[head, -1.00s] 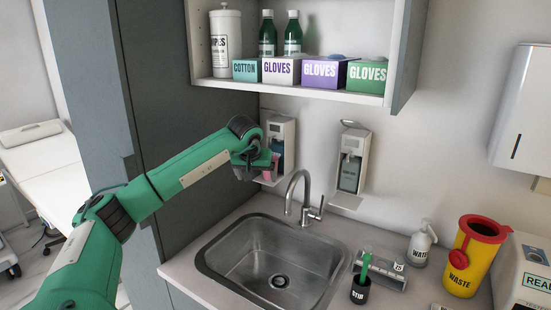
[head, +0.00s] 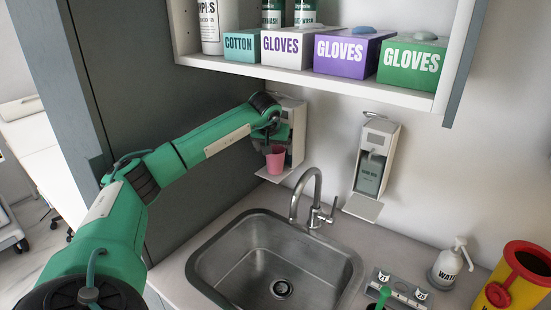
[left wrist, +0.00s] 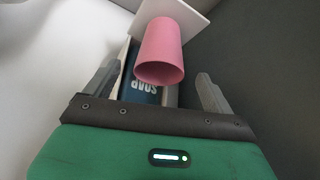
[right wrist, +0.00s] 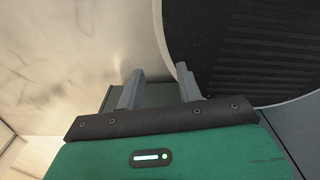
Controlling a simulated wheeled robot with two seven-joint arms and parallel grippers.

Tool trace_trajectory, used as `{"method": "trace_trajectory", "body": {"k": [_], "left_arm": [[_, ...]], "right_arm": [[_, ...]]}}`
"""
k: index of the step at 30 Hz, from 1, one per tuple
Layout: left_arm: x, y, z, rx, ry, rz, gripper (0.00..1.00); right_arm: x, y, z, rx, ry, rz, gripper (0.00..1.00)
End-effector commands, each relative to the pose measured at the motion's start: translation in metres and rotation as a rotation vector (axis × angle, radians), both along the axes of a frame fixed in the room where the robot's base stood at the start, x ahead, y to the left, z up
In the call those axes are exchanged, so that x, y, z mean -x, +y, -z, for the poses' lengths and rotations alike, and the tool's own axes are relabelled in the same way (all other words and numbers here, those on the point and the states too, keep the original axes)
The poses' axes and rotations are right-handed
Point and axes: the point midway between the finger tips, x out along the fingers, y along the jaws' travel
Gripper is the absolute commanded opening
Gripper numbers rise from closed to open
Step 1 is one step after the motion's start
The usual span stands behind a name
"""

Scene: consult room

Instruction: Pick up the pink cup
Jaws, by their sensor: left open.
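The pink cup (head: 276,160) stands on the drip tray of the left wall dispenser, below and in front of my left gripper (head: 271,134) in the head view. In the left wrist view the cup (left wrist: 162,45) lies between the lines of the two spread fingers of my left gripper (left wrist: 157,75), its open rim toward me. The fingers are open and not closed on it. Its far end meets the white drip tray (left wrist: 195,14). My right gripper (right wrist: 160,78) shows only in the right wrist view, with its fingers apart and nothing between them.
The left dispenser (head: 295,125), labelled soap in the left wrist view, is behind the cup. A grey cabinet side (head: 150,70) is close to my left arm. A shelf with glove boxes (head: 345,52) hangs above. The sink (head: 275,255) and faucet (head: 317,200) are below.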

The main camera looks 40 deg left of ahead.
Motion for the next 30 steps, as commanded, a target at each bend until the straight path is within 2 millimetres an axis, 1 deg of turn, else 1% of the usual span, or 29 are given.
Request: {"method": "trace_trajectory", "body": {"k": [1,6,9,15,17,18,22,24,30], "left_arm": [[-0.003,0.002,0.002,0.002,0.004,-0.001,0.87],[-0.013,0.007,0.022,0.001,0.003,0.0,0.87],[-0.015,0.009,0.027,0.0,0.001,0.0,0.87],[-0.015,0.009,0.028,0.0,0.0,0.0,0.87],[-0.015,0.009,0.028,0.0,0.0,0.0,0.75],[-0.015,0.009,0.028,0.0,0.0,0.0,0.68],[-0.015,0.009,0.028,0.0,0.0,0.0,0.42],[-0.015,0.009,0.027,0.0,0.0,0.0,0.34],[-0.015,0.009,0.027,0.0,0.0,0.0,0.34]], "right_arm": [[-0.003,0.0,-0.01,0.0,-0.003,0.0,0.36],[-0.015,0.001,-0.018,-0.002,-0.02,0.0,0.36],[-0.019,0.004,-0.019,-0.005,-0.026,0.002,0.36],[-0.018,0.011,-0.018,-0.013,-0.024,0.004,0.36],[-0.017,0.013,-0.018,-0.015,-0.022,0.005,0.36],[-0.016,0.014,-0.018,-0.015,-0.021,0.005,0.36],[-0.014,0.014,-0.017,-0.015,-0.019,0.005,0.36],[-0.014,0.013,-0.018,-0.015,-0.019,0.004,0.36],[-0.014,0.008,-0.018,-0.009,-0.018,0.003,0.36]]}}
